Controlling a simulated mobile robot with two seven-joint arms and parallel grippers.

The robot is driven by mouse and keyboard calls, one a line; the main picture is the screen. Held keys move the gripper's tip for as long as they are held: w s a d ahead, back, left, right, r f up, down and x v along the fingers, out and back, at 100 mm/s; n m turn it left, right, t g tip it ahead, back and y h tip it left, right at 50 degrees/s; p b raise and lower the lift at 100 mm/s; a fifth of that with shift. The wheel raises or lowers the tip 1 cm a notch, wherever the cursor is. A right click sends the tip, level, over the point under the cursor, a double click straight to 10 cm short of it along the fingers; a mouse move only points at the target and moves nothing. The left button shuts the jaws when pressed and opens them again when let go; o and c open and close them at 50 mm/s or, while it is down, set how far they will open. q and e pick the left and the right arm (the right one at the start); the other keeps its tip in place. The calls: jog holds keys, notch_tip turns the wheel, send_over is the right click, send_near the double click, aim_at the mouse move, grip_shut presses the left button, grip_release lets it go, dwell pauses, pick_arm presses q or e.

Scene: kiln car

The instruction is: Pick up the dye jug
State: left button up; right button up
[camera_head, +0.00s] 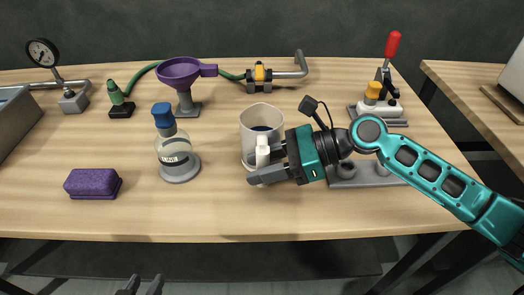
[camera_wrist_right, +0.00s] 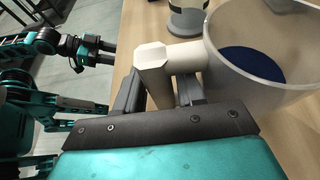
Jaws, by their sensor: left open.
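The dye jug (camera_head: 257,121) is a pale grey cup with dark blue dye inside and a white handle facing front. It stands upright on the wooden table, and in the right wrist view the jug (camera_wrist_right: 225,75) is at the upper right. My right gripper (camera_head: 268,164) comes in from the right with its fingers on both sides of the handle. In the right wrist view my right gripper (camera_wrist_right: 160,95) appears shut on the handle, with no clear gap. My left gripper (camera_head: 138,286) is open and empty at the bottom edge, in front of the table.
A blue-capped bottle (camera_head: 174,155) stands left of the jug, with a purple sponge (camera_head: 93,183) further left. A purple funnel (camera_head: 182,72) and a valve pipe (camera_head: 262,76) are behind. A grey holder (camera_head: 352,177) and a red-handled clamp (camera_head: 388,75) are right. The front table strip is clear.

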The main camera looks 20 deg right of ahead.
grip_shut()
jog(key=shift+r, duration=0.1)
dwell(1.2)
